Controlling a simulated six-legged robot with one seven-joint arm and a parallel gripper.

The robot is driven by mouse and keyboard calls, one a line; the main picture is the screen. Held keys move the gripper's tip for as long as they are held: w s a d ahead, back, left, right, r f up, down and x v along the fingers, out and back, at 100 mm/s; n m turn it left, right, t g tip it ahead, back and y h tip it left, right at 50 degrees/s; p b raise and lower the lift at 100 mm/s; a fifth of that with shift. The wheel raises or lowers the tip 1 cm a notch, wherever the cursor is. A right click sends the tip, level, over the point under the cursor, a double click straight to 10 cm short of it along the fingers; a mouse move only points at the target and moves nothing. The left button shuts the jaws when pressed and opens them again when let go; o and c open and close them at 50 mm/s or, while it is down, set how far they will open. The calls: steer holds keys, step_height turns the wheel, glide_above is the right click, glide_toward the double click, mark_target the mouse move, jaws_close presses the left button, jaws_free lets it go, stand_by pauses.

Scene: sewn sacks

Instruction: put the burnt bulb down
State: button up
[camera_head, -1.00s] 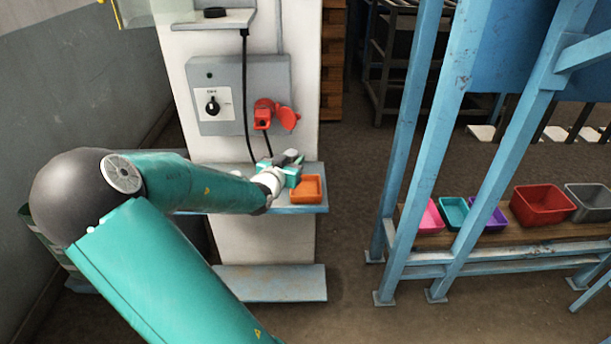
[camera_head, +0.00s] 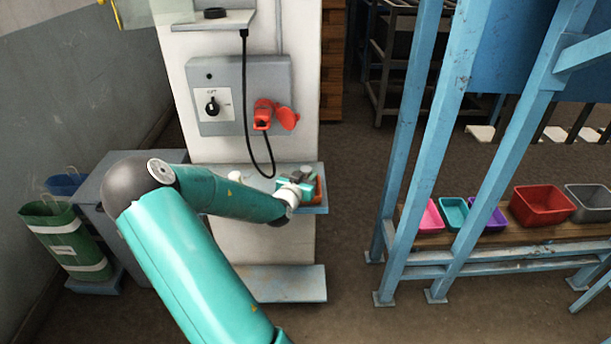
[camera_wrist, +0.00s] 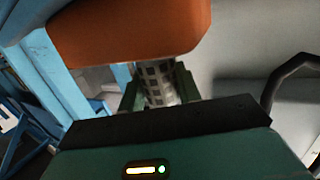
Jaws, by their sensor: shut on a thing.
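My gripper (camera_head: 303,180) is at the right end of the shelf, in front of the small orange tray (camera_head: 319,190), and hides most of it. In the wrist view its green fingers (camera_wrist: 158,82) are closed on a pale cylinder with dark square marks, taken as the burnt bulb (camera_wrist: 157,88). Only part of the bulb shows between the fingers. The orange tray (camera_wrist: 130,35) fills the top of the wrist view, close beyond the bulb. I cannot tell whether the bulb touches the tray. In the head view the bulb is not distinct.
The shelf (camera_head: 318,210) juts from a white pillar with a grey switch box (camera_head: 240,95) and a hanging black cable (camera_head: 247,130). A green sack (camera_head: 66,240) stands at left. Blue posts (camera_head: 415,150) and a bench with several coloured bins (camera_head: 541,205) are at right.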

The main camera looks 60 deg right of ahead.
steer(key=shift+f, duration=0.15)
steer(key=o, duration=1)
steer(key=shift+c, duration=0.2)
